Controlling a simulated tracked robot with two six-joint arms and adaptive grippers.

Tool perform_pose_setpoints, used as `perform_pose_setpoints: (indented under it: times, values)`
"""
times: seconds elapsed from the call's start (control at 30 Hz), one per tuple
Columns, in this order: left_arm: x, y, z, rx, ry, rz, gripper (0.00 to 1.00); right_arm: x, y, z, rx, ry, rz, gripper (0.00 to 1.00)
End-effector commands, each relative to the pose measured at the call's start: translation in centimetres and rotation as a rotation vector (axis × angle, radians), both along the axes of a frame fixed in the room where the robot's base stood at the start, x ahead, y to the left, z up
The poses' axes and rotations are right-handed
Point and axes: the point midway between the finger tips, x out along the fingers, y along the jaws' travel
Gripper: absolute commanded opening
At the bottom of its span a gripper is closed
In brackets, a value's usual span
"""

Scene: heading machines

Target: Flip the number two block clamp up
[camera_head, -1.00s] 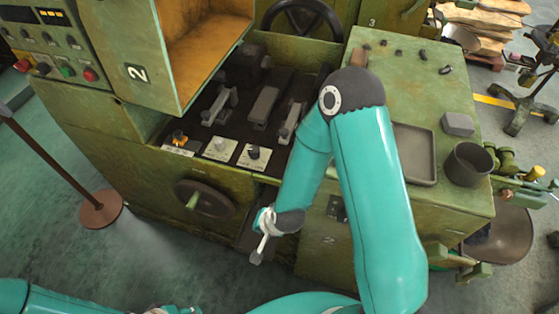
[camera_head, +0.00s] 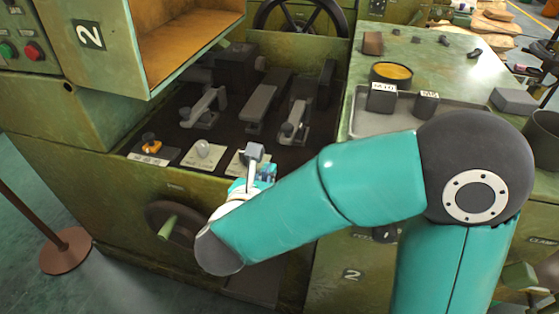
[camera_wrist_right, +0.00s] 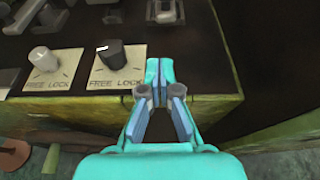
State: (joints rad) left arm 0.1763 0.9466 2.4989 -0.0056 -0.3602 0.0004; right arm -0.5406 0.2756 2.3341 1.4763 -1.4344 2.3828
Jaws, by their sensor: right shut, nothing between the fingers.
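The green machine marked 2 (camera_head: 89,36) has a dark recessed bed with grey metal clamp-like levers. One lever (camera_head: 204,107) is on the left and another lever (camera_head: 294,122) is on the right, with a long grey bar (camera_head: 261,105) between them. I cannot tell which is the block clamp. My right gripper (camera_head: 254,152) is shut and empty at the bed's front edge, in front of the right lever. In the right wrist view its fingertips (camera_wrist_right: 161,91) are right of a black knob (camera_wrist_right: 111,54) on a FREE LOCK plate. My left gripper is out of view.
A pale knob (camera_head: 203,149) and an orange-based knob (camera_head: 150,144) line the bed's front. A handwheel (camera_head: 178,221) is below. An open cabinet (camera_head: 185,45) overhangs the bed's left.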

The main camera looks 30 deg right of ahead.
Motion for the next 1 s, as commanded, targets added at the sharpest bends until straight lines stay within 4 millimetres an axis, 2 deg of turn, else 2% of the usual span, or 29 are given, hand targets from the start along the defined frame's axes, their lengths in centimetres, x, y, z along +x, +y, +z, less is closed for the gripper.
perform_pose_setpoints:
  times: [0.27, 0.43, 0.8, 1.0]
  values:
    - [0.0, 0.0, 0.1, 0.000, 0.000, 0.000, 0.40, -0.6, -1.2, 0.0, -0.001, 0.003, -0.027, 0.00]
    - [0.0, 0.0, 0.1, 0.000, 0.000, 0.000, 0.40, -0.1, -2.2, -0.4, -0.001, 0.005, -0.034, 0.00]
    - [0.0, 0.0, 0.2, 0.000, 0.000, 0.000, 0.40, 3.5, -6.6, -2.4, -0.002, 0.006, -0.035, 0.00]
    - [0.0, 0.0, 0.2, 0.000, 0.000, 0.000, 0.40, 5.0, -8.2, -3.1, -0.002, 0.005, -0.032, 0.00]
